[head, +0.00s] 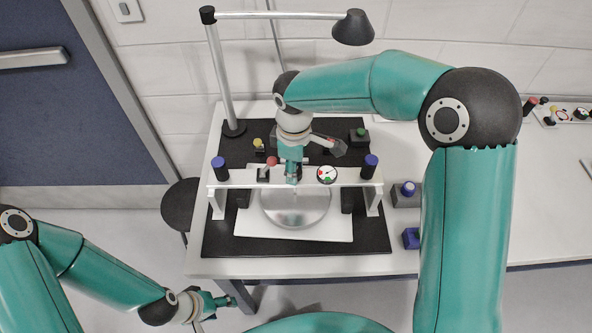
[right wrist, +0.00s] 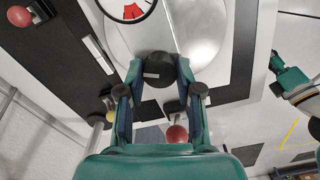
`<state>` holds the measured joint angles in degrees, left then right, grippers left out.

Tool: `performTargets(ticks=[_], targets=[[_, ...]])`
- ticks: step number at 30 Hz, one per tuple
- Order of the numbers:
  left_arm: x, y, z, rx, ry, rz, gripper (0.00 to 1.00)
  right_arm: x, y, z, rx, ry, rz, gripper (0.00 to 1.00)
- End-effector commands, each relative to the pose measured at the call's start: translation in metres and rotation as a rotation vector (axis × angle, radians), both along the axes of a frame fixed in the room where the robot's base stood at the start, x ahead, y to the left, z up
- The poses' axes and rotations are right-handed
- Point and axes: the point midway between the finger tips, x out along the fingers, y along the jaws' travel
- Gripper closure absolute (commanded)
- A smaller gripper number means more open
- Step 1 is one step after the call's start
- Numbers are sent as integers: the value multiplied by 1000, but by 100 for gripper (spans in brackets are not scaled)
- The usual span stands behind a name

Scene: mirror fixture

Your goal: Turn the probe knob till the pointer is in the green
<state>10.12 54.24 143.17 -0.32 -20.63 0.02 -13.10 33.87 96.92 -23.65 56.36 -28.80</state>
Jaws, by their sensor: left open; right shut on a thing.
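The mirror fixture has a white crossbar (head: 240,183) over a round silver mirror (head: 295,212). A round dial (head: 327,174) on the bar has a white face with red and green marks; its pointer is too small to read. In the right wrist view the dial (right wrist: 127,8) is cut by the top edge, with a red sector showing. My right gripper (head: 292,179) is shut on the black probe knob (right wrist: 157,72), its fingers on either side; my gripper hides the knob in the head view. My left gripper (head: 222,302) is open and empty, low, away from the fixture.
Blue-topped posts (head: 219,164) (head: 370,162) stand at the bar's ends. A red ball (head: 271,161) is close left of my right gripper. A desk lamp (head: 352,27) overhangs behind. A green-button box (head: 359,136) and blue-knob box (head: 405,192) stand to the right.

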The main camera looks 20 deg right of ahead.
Motion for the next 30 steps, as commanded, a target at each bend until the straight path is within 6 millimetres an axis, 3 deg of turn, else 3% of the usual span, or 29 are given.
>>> performTargets(ticks=[15, 30], targets=[[0, 0, -23, 0, 0, 0, 43, 1, -1, -1, 2, -4, -414, 100], [0, 0, -26, 0, 0, 0, 43, 1, -2, 1, 1, -4, -535, 100]])
